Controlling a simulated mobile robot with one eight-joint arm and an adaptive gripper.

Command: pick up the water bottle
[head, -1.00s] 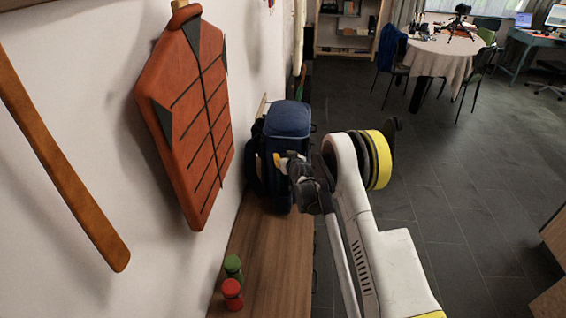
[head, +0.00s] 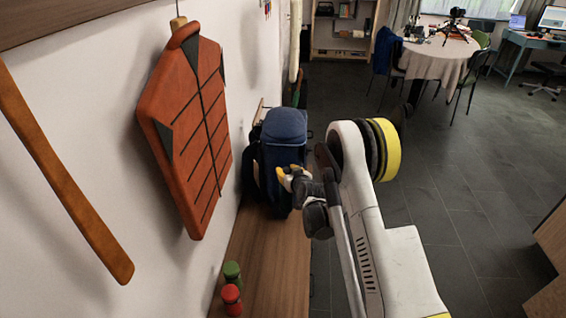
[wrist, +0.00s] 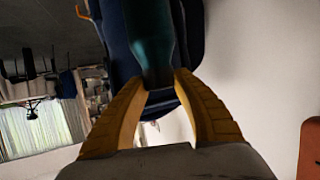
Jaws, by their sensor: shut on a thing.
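A dark teal water bottle (wrist: 148,42) fills the upper middle of the wrist view. My gripper (wrist: 164,88) has its yellow fingers on either side of the bottle's lower end in that view and is shut on it. In the head view, my gripper (head: 285,174) is in front of a dark blue backpack (head: 284,126). I cannot make out the bottle against the backpack there. The backpack also shows behind the bottle in the wrist view.
The backpack stands on a wooden bench (head: 262,248) along the wall. A green-topped jar (head: 232,272) and a red-topped jar (head: 231,296) stand at its near end. An orange jacket (head: 190,130) hangs on the wall.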

